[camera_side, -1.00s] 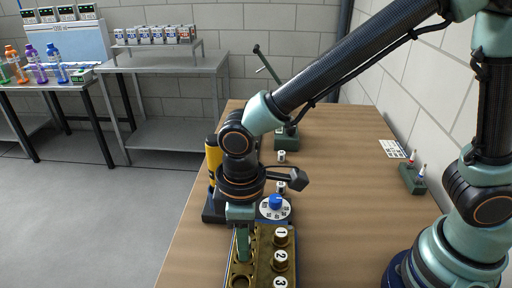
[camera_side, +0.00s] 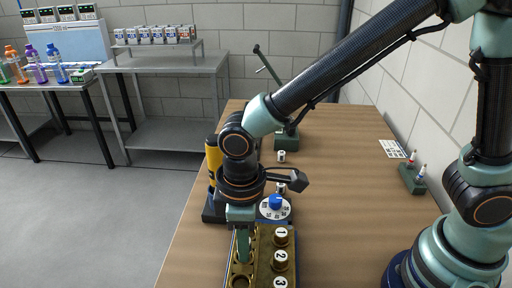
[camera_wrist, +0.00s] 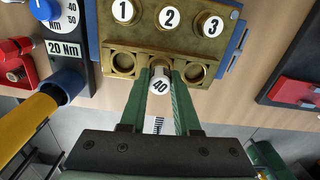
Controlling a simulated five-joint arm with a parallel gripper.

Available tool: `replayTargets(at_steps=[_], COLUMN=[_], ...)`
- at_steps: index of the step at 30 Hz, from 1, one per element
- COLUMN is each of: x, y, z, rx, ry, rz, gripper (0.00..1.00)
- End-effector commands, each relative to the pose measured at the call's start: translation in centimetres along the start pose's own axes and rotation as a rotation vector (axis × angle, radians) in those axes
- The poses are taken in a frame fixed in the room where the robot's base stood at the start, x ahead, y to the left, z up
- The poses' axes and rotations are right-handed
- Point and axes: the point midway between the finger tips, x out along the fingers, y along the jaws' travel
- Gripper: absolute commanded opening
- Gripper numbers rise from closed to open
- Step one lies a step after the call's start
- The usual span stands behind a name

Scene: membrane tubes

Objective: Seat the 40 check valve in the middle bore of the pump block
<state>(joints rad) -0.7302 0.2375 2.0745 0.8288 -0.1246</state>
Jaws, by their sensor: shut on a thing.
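The brass pump block (camera_wrist: 146,36) fills the top middle of the wrist view, with numbered caps 1, 2 and 3 on it. Its near edge has a row of bores, with an empty one at left (camera_wrist: 123,63) and one at right (camera_wrist: 195,72). The 40 check valve (camera_wrist: 159,86) has a white top and is between my fingers, at the middle bore, which it and the fingers mostly hide. My gripper (camera_wrist: 161,96) is shut on it. I cannot tell how deep the valve sits. In the side view, my gripper (camera_side: 243,246) reaches down over the block (camera_side: 265,262) and hides the valve.
A dial marked 20 Nm (camera_wrist: 67,48) with a blue knob stands left of the block, beside a yellow-handled tool (camera_wrist: 28,125). A red part (camera_wrist: 297,92) lies at right.

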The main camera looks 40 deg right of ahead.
Motion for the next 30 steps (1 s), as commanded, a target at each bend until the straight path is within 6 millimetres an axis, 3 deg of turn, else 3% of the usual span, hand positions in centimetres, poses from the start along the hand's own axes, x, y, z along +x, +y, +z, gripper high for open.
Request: replayTargets(at_steps=[30], x=[1.0], y=[0.0], z=[0.0], rx=[0.0], ry=[-0.001], rz=[0.0], gripper=[0.0])
